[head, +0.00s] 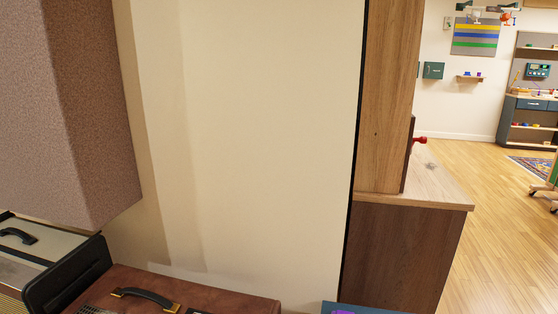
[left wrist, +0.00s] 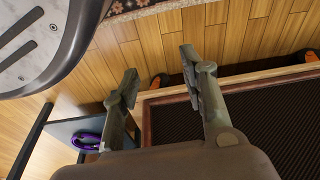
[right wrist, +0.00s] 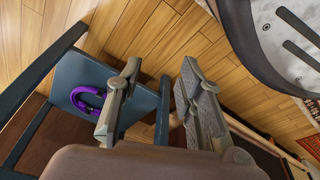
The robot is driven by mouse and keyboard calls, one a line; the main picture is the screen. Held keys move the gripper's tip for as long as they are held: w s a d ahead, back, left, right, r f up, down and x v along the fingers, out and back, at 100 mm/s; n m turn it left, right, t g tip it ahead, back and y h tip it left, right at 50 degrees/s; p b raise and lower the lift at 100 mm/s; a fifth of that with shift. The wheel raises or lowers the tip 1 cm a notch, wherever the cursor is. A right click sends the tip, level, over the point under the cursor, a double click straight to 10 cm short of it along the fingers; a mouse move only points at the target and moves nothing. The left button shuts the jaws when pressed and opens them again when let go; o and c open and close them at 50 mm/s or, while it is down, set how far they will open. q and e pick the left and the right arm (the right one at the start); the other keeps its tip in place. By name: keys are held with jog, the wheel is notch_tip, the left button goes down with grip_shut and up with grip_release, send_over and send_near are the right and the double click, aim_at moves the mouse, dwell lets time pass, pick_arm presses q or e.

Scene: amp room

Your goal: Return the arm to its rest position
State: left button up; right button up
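Neither of my arms shows in the head view. My left gripper (left wrist: 158,68) shows in the left wrist view with its two fingers apart and nothing between them. It hangs over the wooden floor, beside a dark panel with a reddish-brown frame. My right gripper (right wrist: 160,68) shows in the right wrist view, fingers also apart and empty. It is over the floor, beside a blue surface. The full pose of either arm cannot be told.
A blue surface (right wrist: 72,78) bears a purple looped object (right wrist: 87,98). A brown case (head: 215,290) and a cream amplifier (head: 25,252) stand at lower left in the head view. A wooden cabinet (head: 405,255) stands right of the wall; open floor (head: 500,225) lies beyond.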

pick_arm(q)
jog(key=s+a+r+g+p, duration=0.1)
jog(key=s+a+p, duration=0.2)
jog(key=s+p, duration=1.4)
jog(key=shift+r, duration=0.15)
pick_arm(e)
jog(key=s+d+r+g, duration=0.1)
jog(key=s+d, duration=0.2)
jog(key=s, duration=1.4)
jog(key=shift+r, duration=0.15)
pick_arm(q)
jog(key=shift+s, duration=0.1)
pick_arm(e)
jog(key=shift+s, duration=0.1)
